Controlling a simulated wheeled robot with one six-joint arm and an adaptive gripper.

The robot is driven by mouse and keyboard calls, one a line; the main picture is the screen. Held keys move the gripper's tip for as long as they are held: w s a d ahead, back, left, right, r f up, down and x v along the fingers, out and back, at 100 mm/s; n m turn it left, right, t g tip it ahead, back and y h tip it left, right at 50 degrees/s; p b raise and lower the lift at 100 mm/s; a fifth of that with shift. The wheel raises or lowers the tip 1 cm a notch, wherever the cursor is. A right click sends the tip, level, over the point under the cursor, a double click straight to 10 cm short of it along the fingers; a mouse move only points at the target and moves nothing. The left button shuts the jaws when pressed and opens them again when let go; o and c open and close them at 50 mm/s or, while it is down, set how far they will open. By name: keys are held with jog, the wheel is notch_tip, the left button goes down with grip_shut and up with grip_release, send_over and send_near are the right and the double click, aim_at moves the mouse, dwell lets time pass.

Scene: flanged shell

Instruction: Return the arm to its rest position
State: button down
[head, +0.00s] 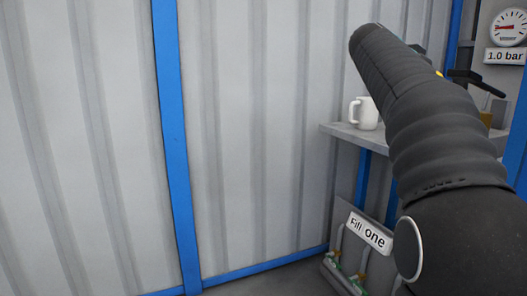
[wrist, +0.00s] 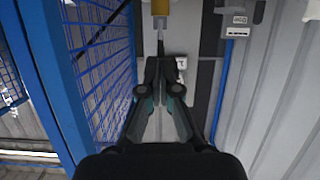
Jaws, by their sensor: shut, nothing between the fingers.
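My arm reaches up and away from the lower right in the head view and covers much of that side. My gripper (wrist: 160,62) shows in the wrist view with its two dark fingers together and nothing between them. A thin grey stem and a yellow-brown block (wrist: 160,7) lie beyond the fingertips; I cannot tell whether the tips touch the stem. In the head view my gripper is largely hidden behind my arm.
A white mug (head: 365,113) stands on a grey shelf (head: 345,131). Below is a "Fill one" sign (head: 369,233) with fittings. A gauge (head: 508,27) above a "1.0 bar" label (head: 505,56) is at upper right. Blue mesh (wrist: 98,65) runs left of my gripper.

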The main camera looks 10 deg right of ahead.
jog(key=a+f+n+y+p, duration=0.1)
jog(key=a+f+n+y, duration=0.3)
jog(key=f, duration=0.6)
jog(key=a+f+n+y, duration=0.3)
jog(key=a+f+n, duration=0.2)
jog(key=f, duration=0.5)
jog(key=s+a+f+n+y+p, duration=0.1)
jog(key=s+a+f+y+p, duration=0.1)
jog(key=s+a+f, duration=0.2)
jog(key=s+a+f+n+t+y+p, duration=0.1)
jog(key=s+a+f, duration=0.3)
jog(key=s+a, duration=0.6)
jog(key=s+a+f+n+y+p, duration=0.3)
jog(key=s+a, duration=0.4)
jog(key=s, duration=0.6)
jog(key=shift+f+y, duration=0.4)
jog(key=shift+f, duration=0.4)
